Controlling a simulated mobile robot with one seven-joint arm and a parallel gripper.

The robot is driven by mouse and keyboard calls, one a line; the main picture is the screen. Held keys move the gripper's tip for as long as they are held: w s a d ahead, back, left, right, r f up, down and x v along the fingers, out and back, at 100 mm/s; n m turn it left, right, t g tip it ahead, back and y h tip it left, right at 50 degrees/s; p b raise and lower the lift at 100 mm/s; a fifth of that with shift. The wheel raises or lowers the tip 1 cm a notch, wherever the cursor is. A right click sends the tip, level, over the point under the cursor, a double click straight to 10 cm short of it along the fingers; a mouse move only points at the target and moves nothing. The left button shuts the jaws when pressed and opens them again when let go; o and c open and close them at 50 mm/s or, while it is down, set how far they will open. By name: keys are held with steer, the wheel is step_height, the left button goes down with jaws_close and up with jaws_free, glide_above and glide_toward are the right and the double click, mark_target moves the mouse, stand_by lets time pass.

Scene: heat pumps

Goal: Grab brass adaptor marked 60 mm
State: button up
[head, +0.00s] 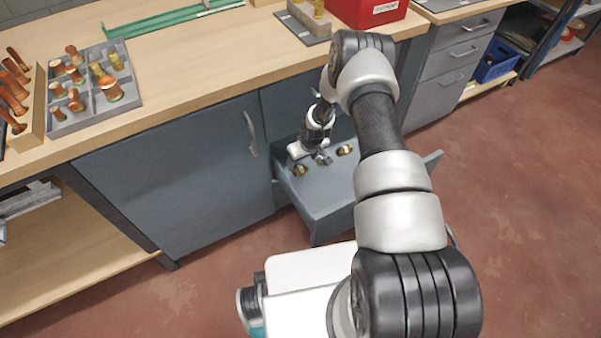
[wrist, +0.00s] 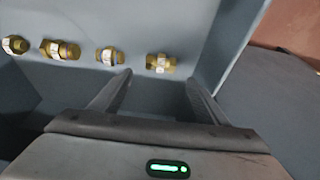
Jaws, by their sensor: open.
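Several brass adaptors lie in a row in the open drawer. In the wrist view, the rightmost brass adaptor (wrist: 160,62) lies just beyond the gap between my fingertips. Another brass adaptor (wrist: 110,56) is just left of my left fingertip, and two more (wrist: 60,49) (wrist: 15,44) lie farther left. Small pale marks show on some, but I cannot read which says 60 mm. My gripper (wrist: 157,80) is open and empty. In the head view my gripper (head: 322,158) is low over the drawer and partly hides the row; brass adaptors show on both sides (head: 300,170) (head: 345,150).
The grey drawer (head: 340,212) is pulled out; its side wall (wrist: 232,40) stands close right of the rightmost adaptor. The wooden worktop (head: 200,75) overhangs behind my gripper. On it are a grey tray (head: 88,118) of copper fittings and a red box (head: 368,10).

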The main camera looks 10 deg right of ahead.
mark_target(301, 168)
steer(key=x, duration=0.1)
steer(key=b+x, duration=0.1)
steer(key=x, duration=0.3)
steer(key=shift+s+d+f+b, duration=0.1)
steer(key=shift+s+b, duration=0.25)
steer(key=shift+s, duration=0.05)
steer(key=shift+w+f, duration=0.15)
steer(key=shift+f, duration=0.2)
steer(key=shift+r, duration=0.1)
steer(key=c, duration=1.3)
